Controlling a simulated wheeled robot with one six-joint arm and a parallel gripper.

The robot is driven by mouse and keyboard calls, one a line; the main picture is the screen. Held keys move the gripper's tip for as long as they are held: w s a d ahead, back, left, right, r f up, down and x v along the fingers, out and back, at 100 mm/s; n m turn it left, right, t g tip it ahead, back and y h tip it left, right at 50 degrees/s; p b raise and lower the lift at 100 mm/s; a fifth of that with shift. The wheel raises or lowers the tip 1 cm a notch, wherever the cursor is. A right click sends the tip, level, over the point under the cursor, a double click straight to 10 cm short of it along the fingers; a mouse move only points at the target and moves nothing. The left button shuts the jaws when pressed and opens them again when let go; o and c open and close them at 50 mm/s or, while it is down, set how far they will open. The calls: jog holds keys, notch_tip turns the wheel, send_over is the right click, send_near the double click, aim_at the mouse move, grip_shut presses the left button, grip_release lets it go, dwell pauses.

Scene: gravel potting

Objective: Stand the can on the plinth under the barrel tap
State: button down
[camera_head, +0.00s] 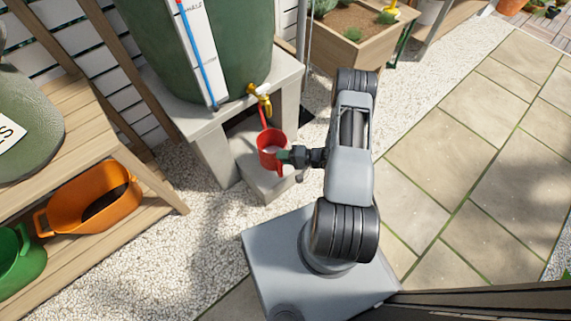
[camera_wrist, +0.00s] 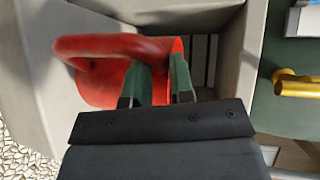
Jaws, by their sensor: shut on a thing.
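The can is red (camera_head: 268,146), with a spout or handle pointing up toward the tap in the head view. My gripper (camera_head: 284,156) is shut on the can from the right. In the wrist view the gripper fingers (camera_wrist: 163,85) close on the red can (camera_wrist: 97,84), and its red handle loop crosses the upper left. The plinth (camera_head: 265,184) is a pale block below the can; I cannot tell whether the can touches it. The brass barrel tap (camera_head: 260,95) is above and just behind the can. The tap also shows at the right of the wrist view (camera_wrist: 297,87).
The green barrel (camera_head: 205,50) stands on a concrete stand (camera_head: 213,150) whose legs flank the plinth. A planter (camera_head: 360,50) is behind. Paving at right is clear.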

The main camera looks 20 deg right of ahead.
jog(key=shift+w+f, duration=0.35)
jog(key=shift+w, duration=0.05)
jog(key=shift+w+f+b, duration=0.2)
jog(key=shift+f+b, duration=0.8)
jog(key=shift+b, duration=0.05)
jog(key=shift+w+f+b, duration=0.2)
jog(key=shift+f+b, duration=0.75)
jog(key=shift+b, duration=0.05)
jog(key=shift+f, duration=0.15)
jog(key=c, duration=1)
grip_release()
jog(key=shift+s, duration=0.1)
